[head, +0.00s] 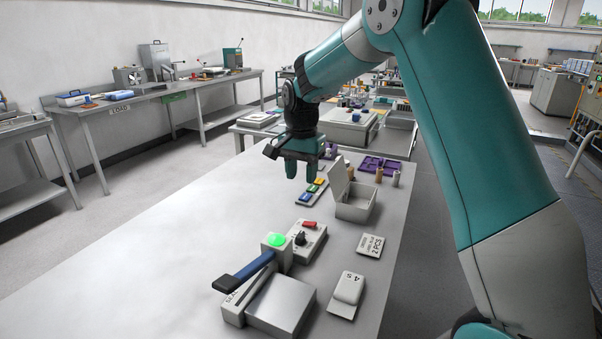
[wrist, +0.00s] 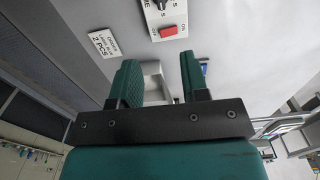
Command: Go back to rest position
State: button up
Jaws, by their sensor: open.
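My gripper (head: 302,168) hangs above the light grey table (head: 180,235), pointing down, in the head view. Its two green fingers are apart with nothing held between them. They also show in the wrist view (wrist: 158,85), with a pale box below and between them. In the head view an open white box (head: 355,208) with its lid raised stands just right of and below the gripper. A device with a lit green button (head: 276,240) and a dark blue lever (head: 245,271) stands nearer the camera.
A control box with a red switch (head: 309,225) sits beside the green light. A "2 PCS" card (head: 371,245) and a white block (head: 349,288) lie to the right. Coloured blocks (head: 314,190) and a purple tray (head: 372,165) lie behind. The table's left part is clear.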

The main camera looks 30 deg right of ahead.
dwell(0.3)
jog(key=s+a+r+n+y, duration=0.1)
jog(key=s+a+r+n, duration=0.2)
jog(key=s+a+n, duration=0.3)
jog(key=s+a+r+n+y, duration=0.1)
jog(key=s+a+r+n, duration=0.25)
jog(key=s+a, duration=0.4)
jog(key=s+a+n+y, duration=0.1)
jog(key=s+a+n, duration=0.2)
jog(key=s, duration=0.6)
jog(key=s+a+f+n+y, duration=0.1)
jog(key=s+a+n, duration=0.2)
jog(key=s+n, duration=0.3)
jog(key=s, duration=0.3)
jog(key=shift+s, duration=0.15)
